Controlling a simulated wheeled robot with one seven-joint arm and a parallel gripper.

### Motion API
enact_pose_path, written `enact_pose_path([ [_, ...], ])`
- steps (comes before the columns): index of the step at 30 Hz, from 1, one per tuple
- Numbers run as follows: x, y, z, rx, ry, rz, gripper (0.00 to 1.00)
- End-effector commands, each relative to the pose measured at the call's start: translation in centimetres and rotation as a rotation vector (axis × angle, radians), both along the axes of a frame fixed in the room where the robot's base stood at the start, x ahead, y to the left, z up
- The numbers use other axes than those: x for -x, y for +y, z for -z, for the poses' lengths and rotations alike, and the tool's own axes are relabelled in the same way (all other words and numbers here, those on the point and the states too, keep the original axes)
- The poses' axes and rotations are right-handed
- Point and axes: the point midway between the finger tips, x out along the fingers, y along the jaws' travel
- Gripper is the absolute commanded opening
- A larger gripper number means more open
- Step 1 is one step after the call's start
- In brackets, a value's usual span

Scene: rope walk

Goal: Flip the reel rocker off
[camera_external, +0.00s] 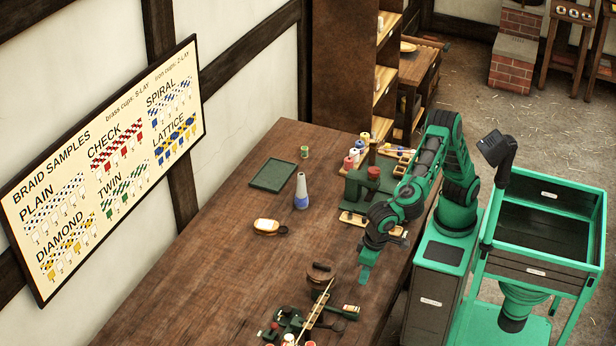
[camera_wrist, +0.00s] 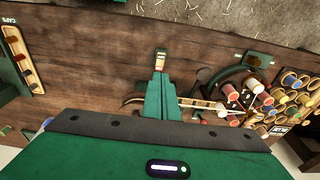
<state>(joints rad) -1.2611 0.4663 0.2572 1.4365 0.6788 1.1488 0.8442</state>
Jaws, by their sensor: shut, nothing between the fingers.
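A small dark-based block with a pale and red top, which looks like the reel rocker (camera_wrist: 160,60), lies just beyond my fingertips in the wrist view. It seems to be the small block (camera_external: 350,310) near the table's right edge in the external view. Which way the rocker is tipped is too small to tell. My gripper (camera_external: 364,278) points down above the table, a little behind that block. In the wrist view my gripper (camera_wrist: 160,77) has its green fingers together with nothing between them. I cannot tell whether the fingertips touch the rocker.
A braiding rig with several spools (camera_wrist: 250,92) stands right of the rocker in the wrist view. A round brown object (camera_external: 320,271) is left of my gripper. A blue-grey cone (camera_external: 301,190) and green tray (camera_external: 273,173) stand farther back. The table's middle is mostly clear.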

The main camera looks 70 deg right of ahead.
Motion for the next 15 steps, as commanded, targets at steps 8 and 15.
enact_pose_path([
  [8,-1.4,0.6,0.5,0.000,0.089,0.013,0.00],
  [15,-3.9,1.0,0.5,0.003,0.252,0.018,0.00],
])
